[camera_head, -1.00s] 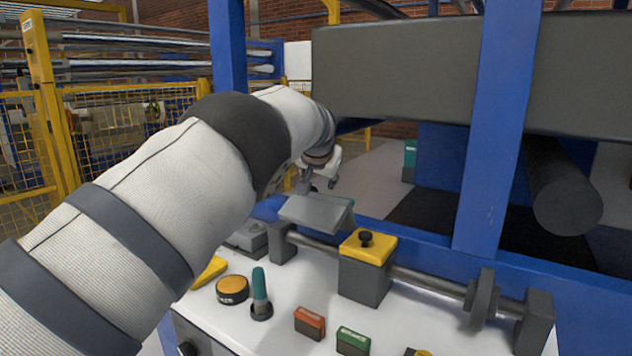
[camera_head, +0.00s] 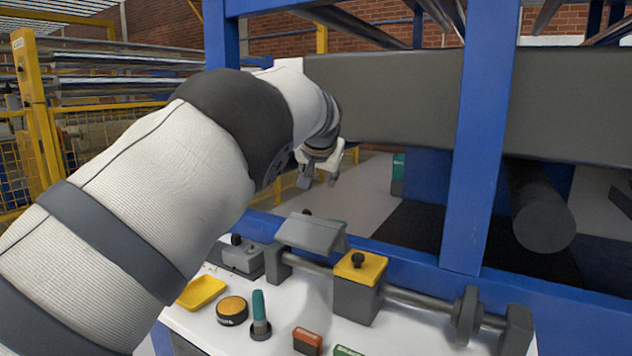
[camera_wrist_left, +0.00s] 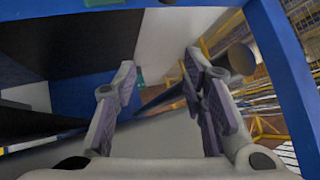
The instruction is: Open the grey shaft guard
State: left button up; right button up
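The grey shaft guard (camera_head: 310,235) is a grey angled cover over the left end of the metal shaft (camera_head: 415,300) on the white console. Its broad face slopes, and a narrower face shows on its right. I cannot tell how far it is swung. My left gripper (camera_head: 320,180) is above and behind the guard, apart from it in the picture. In the left wrist view the left gripper (camera_wrist_left: 160,105) has its fingers spread, with nothing between them. My right gripper is not in view.
A grey block with a yellow top (camera_head: 361,266) and black knob sits on the shaft. A blue post (camera_head: 480,140) and large grey roller beam (camera_head: 390,95) stand behind.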

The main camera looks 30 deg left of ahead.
pick_arm(q)
jog(key=shift+s+d+r, duration=0.1)
jog(key=shift+s+r, duration=0.05)
jog(key=shift+r, duration=0.15)
jog(key=shift+r, duration=0.1)
jog(key=v, duration=1.1)
jog(key=shift+s+d+r, duration=0.2)
jog(key=shift+s, duration=0.1)
jog(key=shift+o, duration=0.2)
